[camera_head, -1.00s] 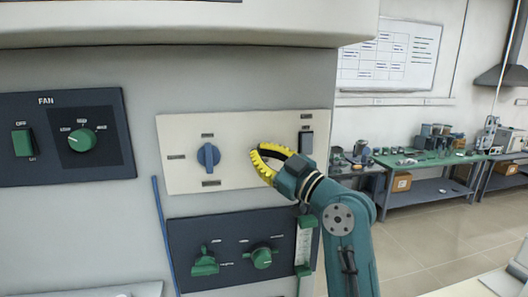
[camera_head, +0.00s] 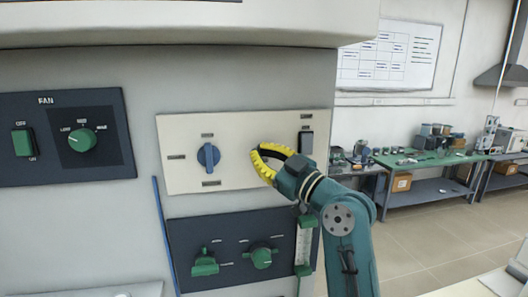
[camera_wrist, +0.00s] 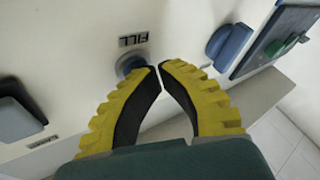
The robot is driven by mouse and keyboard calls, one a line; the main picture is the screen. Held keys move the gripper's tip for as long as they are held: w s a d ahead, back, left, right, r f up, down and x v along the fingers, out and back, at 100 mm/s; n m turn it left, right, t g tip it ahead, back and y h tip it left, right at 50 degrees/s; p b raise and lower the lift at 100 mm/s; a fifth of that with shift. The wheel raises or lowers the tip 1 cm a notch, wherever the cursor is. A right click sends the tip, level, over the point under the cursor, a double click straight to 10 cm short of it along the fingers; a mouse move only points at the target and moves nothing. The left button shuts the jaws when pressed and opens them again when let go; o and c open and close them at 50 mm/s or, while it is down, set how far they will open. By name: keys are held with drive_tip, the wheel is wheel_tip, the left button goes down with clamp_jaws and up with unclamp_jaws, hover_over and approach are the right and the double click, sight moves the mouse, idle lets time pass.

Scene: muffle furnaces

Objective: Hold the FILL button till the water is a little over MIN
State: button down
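The round blue FILL button (camera_wrist: 131,64) shows in the wrist view beside its FILL label, which appears upside down. In the head view my gripper hides the button. My gripper (camera_head: 262,161) is in front of the cream panel (camera_head: 180,132), its yellow fingers meeting at the tips. In the wrist view the shut fingertips (camera_wrist: 160,69) overlap the button's edge; whether they press it I cannot tell. A clear upright level gauge (camera_head: 304,243) is on the dark lower panel, partly behind my arm. Its water level and MIN mark are too small to read.
A blue knob (camera_head: 208,156) is left of my gripper and a dark rocker switch (camera_head: 306,143) is close at its upper right. Green valves (camera_head: 205,263) stick out below. The FAN panel (camera_head: 60,137) is farther left. Open floor lies to the right.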

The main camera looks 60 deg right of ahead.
idle(0.7)
drive_tip(key=shift+s+a+b, duration=0.55)
drive_tip(key=shift+a, duration=0.15)
drive_tip(key=s+a+b, duration=0.1)
drive_tip(key=a, duration=0.1)
drive_tip(key=s+a+b, duration=0.1)
drive_tip(key=s+a, duration=0.1)
drive_tip(key=shift+b, duration=0.35)
